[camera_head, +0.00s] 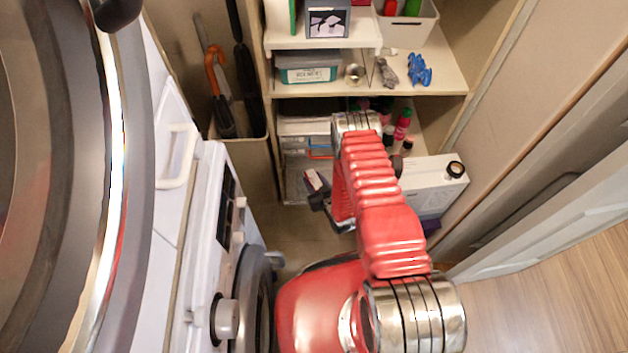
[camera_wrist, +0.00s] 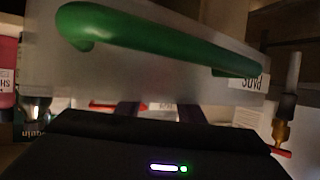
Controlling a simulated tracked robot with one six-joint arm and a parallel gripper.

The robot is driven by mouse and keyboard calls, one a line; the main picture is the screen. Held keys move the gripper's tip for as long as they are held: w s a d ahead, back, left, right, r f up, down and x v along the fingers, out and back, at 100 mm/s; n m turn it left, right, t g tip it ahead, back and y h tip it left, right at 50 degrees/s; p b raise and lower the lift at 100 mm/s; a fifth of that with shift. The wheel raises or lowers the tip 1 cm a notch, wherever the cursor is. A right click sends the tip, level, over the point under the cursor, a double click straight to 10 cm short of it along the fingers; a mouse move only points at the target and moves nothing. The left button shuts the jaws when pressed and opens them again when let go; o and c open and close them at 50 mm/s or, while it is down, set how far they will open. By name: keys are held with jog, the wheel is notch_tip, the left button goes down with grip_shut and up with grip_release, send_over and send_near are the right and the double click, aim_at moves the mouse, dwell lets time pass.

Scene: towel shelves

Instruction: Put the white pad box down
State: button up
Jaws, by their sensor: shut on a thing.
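My gripper (camera_head: 323,200) is low in front of the bottom shelf, largely hidden by my red arm in the head view. A small white and dark piece at its tip may be part of the white pad box, but I cannot tell for sure. In the wrist view the two dark fingers of my gripper (camera_wrist: 158,108) are a little apart. A pale translucent panel with a thick green handle (camera_wrist: 150,38) covers their tips. The grip's contact is hidden.
Translucent drawers (camera_head: 300,163) stand on the bottom shelf at left. The washing machine (camera_head: 205,215) stands close at left. A wall and door bound the right.

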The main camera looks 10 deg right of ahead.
jog(key=shift+f, duration=0.6)
